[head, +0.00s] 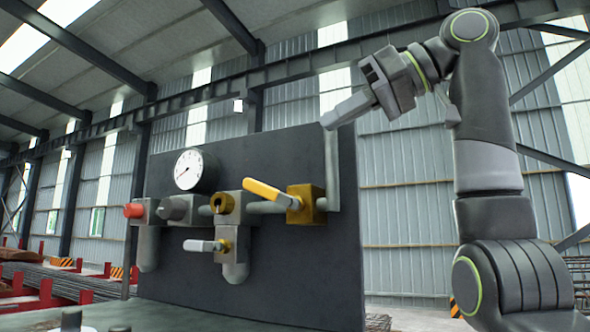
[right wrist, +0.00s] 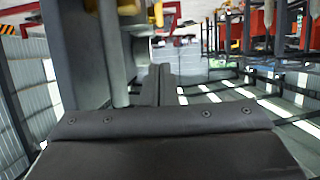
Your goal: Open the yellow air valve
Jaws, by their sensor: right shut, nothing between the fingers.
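The yellow air valve is a brass block (head: 306,206) on the horizontal pipe at the right of a dark panel. Its yellow lever (head: 266,191) points left and slightly up from the block in the head view, roughly along the pipe. My right gripper (head: 327,121) is in the upper middle of the head view, near the panel's top right, above and right of the lever and apart from it. Its fingers are shut and empty; they also show in the right wrist view (right wrist: 158,82). My left gripper is out of view.
The dark panel (head: 300,270) carries a round gauge (head: 188,170), a red knob (head: 134,211), a grey knob (head: 174,208), a brass fitting (head: 222,203) and a lower valve with a white lever (head: 200,246). A vertical pipe (head: 333,172) rises right of the yellow valve.

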